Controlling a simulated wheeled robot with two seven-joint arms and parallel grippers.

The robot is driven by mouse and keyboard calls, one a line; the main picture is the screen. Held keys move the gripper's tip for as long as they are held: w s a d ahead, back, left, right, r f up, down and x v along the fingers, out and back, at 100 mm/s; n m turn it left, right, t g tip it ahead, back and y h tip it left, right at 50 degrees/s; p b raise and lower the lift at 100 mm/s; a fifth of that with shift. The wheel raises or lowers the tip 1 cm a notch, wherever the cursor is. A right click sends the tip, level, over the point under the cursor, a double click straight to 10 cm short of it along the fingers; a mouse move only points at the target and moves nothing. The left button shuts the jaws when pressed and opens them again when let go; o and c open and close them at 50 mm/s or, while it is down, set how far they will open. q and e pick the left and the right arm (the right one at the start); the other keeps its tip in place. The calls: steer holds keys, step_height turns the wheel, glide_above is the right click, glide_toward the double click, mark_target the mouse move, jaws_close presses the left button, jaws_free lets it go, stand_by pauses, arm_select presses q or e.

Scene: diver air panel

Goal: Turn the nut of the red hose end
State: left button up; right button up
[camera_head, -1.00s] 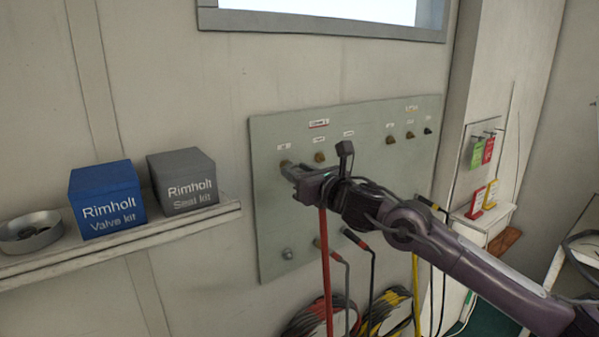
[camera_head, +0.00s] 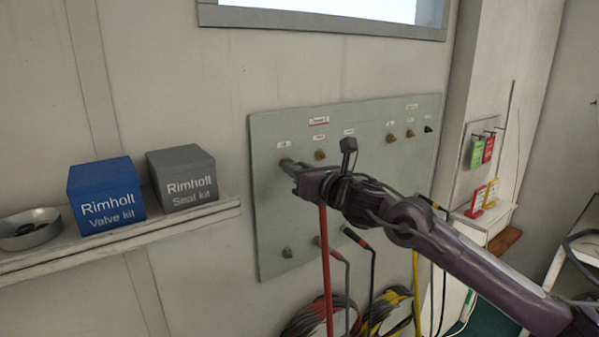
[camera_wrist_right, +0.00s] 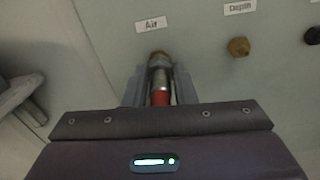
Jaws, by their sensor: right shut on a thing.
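The red hose (camera_head: 326,270) hangs down from my right gripper (camera_head: 290,167) in the head view. In the right wrist view, my right gripper (camera_wrist_right: 158,95) is shut on the metal nut of the red hose end (camera_wrist_right: 160,78), with a finger on each side. The red sleeve (camera_wrist_right: 160,98) shows just behind the nut. The hose end is at the fitting under the "Air" label (camera_wrist_right: 153,26) on the grey panel (camera_head: 270,215). How far it sits on the fitting cannot be told. My left gripper is not in view.
The "Depth" fitting (camera_wrist_right: 238,46) is close by on the right. Other hoses with dark ends (camera_head: 358,238) hang below the panel. A shelf with a blue box (camera_head: 105,197) and a grey box (camera_head: 183,180) is at left.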

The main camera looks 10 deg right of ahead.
steer(key=shift+f+m+b, duration=0.15)
steer(key=shift+m+b, duration=0.45)
steer(key=shift+m, duration=0.4)
steer(key=m+b, duration=0.1)
steer(key=m, duration=0.1)
steer(key=shift+m, duration=0.3)
steer(key=m+b, duration=0.1)
steer(key=m, duration=0.4)
steer(key=shift+w+y, duration=0.1)
steer(key=shift+y, duration=0.3)
steer(key=m, duration=0.5)
steer(key=shift+m, duration=0.3)
steer(key=m, duration=0.6)
steer(key=shift+f+t+p, duration=0.15)
steer(key=shift+t+p, duration=0.15)
steer(key=shift+p, duration=0.1)
steer(key=shift+m, duration=0.4)
steer(key=shift+w, duration=0.1)
steer(key=o, duration=1)
steer(key=shift+d, duration=0.2)
